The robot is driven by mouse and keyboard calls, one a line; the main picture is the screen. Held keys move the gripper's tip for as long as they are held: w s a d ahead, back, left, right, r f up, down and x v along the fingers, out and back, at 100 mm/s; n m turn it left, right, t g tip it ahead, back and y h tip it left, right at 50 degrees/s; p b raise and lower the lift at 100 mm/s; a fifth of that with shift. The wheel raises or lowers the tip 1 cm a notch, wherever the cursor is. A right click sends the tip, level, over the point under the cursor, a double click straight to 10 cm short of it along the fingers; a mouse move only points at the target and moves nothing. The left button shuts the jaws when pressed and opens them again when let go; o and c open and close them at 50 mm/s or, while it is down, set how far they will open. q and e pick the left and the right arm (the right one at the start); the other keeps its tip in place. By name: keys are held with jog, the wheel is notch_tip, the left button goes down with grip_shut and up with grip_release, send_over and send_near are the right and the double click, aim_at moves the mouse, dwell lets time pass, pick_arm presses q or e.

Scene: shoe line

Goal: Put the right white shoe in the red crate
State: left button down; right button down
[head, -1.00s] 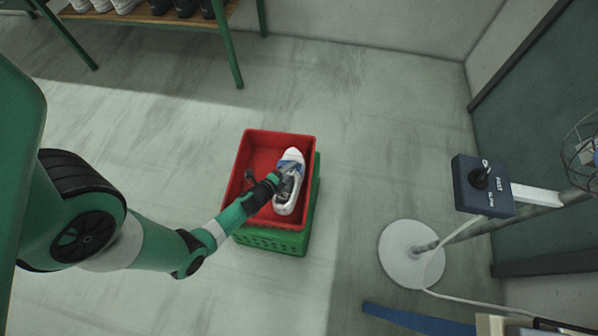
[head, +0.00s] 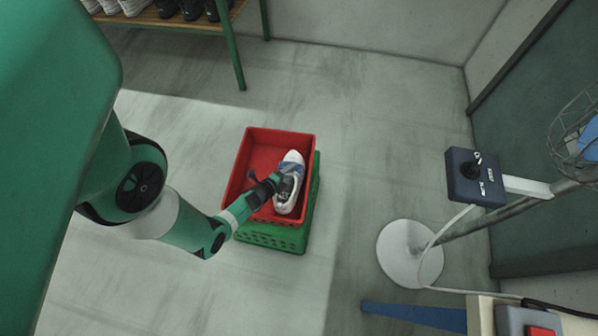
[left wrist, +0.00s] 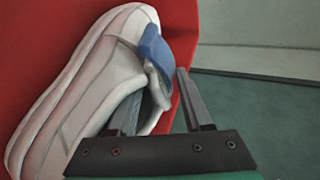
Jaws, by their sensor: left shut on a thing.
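The white shoe (head: 291,186) with a blue tongue is at the right side of the red crate (head: 257,151), toe toward the back. It also shows large in the left wrist view (left wrist: 75,100), against the red crate wall (left wrist: 40,35). My left gripper (head: 279,182) is shut on the shoe near its opening. In the left wrist view the two fingers (left wrist: 160,90) straddle the shoe's collar, one finger inside the opening and one outside. Whether the sole touches the crate floor I cannot tell. My right gripper is in neither view.
The red crate sits on a green crate (head: 270,237). A rack (head: 155,14) with white and dark shoes stands at the back left. A control box (head: 475,178) on a stand with a round white base (head: 408,254) is at the right. Floor between is clear.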

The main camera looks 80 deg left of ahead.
pick_arm(q)
jog(key=shift+c, duration=1.2)
grip_release()
jog(key=shift+a, duration=0.1)
jog(key=p+v, duration=0.7)
jog(key=v, duration=0.3)
jog(key=shift+s+r, duration=0.3)
jog(key=shift+s+d+r, duration=0.15)
jog(key=shift+s+d, duration=0.05)
jog(key=shift+d, duration=0.4)
